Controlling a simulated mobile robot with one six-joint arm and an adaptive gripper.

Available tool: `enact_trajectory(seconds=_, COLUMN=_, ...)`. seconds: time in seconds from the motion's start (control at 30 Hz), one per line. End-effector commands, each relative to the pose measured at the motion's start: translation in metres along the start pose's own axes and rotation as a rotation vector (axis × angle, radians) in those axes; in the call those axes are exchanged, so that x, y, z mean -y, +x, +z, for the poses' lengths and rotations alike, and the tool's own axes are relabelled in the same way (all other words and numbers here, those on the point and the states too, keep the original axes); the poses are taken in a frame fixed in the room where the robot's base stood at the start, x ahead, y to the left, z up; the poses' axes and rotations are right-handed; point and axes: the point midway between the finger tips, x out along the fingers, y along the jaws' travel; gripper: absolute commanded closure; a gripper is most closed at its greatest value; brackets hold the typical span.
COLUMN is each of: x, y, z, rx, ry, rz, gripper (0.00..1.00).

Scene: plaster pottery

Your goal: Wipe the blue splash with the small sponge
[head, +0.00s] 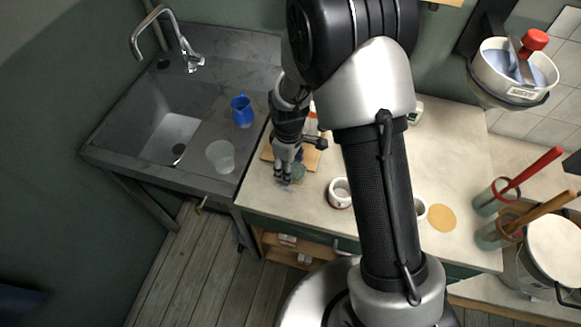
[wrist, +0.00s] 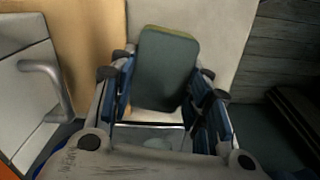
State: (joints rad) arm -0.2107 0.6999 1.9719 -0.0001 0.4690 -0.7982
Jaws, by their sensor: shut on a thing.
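My gripper (head: 285,174) points down at the left end of the pale worktop, near its front edge. It is shut on the small sponge (wrist: 165,68), a dark grey-green pad with a yellowish edge, held between the fingers in the wrist view. In the head view the sponge (head: 298,173) shows as a greenish patch beside the fingertips, low over the worktop. I cannot tell whether it touches the surface. A faint blue-grey mark (head: 290,187) lies at the fingertips and may be the blue splash; most of that spot is hidden.
A wooden board (head: 309,158) lies just behind the gripper. A white mug (head: 340,193) stands close to its right. Tool pots (head: 497,196) stand far right.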

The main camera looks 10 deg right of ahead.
Motion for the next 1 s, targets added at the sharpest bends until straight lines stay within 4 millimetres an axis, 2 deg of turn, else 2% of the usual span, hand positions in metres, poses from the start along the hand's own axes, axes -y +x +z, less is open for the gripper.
enact_trajectory(seconds=0.1, x=0.000, y=-0.014, z=-0.002, rx=0.000, ry=0.001, rz=0.000, gripper=0.75)
enact_trajectory(seconds=0.4, x=0.001, y=-0.037, z=-0.006, rx=-0.001, ry=0.006, rz=0.001, gripper=0.75)
enact_trajectory(seconds=1.0, x=0.001, y=-0.037, z=-0.006, rx=0.000, ry=0.006, rz=0.000, gripper=0.75)
